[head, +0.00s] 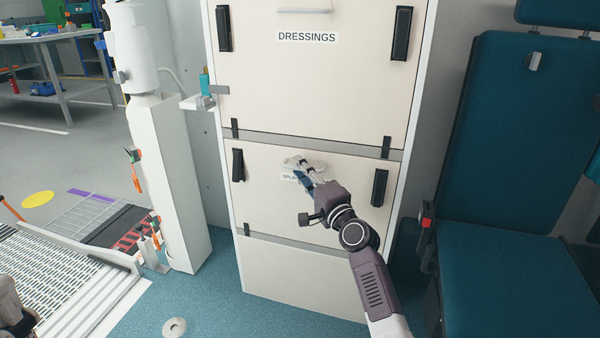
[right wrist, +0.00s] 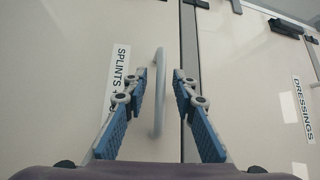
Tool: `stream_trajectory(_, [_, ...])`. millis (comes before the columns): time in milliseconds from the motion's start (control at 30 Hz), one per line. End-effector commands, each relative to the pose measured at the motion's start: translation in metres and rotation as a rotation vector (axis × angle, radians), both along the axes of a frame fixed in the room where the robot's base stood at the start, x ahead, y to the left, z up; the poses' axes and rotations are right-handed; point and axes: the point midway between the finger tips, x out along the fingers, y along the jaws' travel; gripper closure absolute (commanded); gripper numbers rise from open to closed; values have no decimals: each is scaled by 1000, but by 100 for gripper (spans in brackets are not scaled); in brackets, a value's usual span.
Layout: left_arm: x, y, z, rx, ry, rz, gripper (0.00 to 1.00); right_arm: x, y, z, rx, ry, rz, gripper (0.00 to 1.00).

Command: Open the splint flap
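The splint flap (head: 270,208) is the shut cream panel below the dressings flap in the head view. Its label (right wrist: 118,80), reading "SPLINTS" with the rest covered, shows in the right wrist view. Its pale bar handle (right wrist: 158,95) stands between the blue-padded fingers of my right gripper (right wrist: 158,82). The right gripper, also in the head view (head: 302,168), is open with a finger on each side of the handle, with visible gaps. In the head view it covers part of the label and handle.
The dressings flap (head: 305,75) above is shut. Black latches (head: 379,187) flank the flaps. A teal seat (head: 515,260) stands close on the right. A white post (head: 165,185) stands left. A roll (head: 174,327) lies on the blue floor.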

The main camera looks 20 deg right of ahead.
Motion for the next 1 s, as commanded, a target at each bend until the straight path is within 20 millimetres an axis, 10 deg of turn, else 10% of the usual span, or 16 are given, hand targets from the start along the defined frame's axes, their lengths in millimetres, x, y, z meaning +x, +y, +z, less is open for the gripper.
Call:
stream_trajectory(367, [-1, 0, -1, -2, -6, -1, 100, 6, 1, 1, 0, 0, 0, 75])
stream_trajectory(600, [-1, 0, -2, -2, -5, -1, 100, 6, 1, 1, 0, 0, 0, 100])
stream_trajectory(1000, [-1, 0, -2, -1, -4, -1, 100, 5, 1, 0, -1, 1, 0, 100])
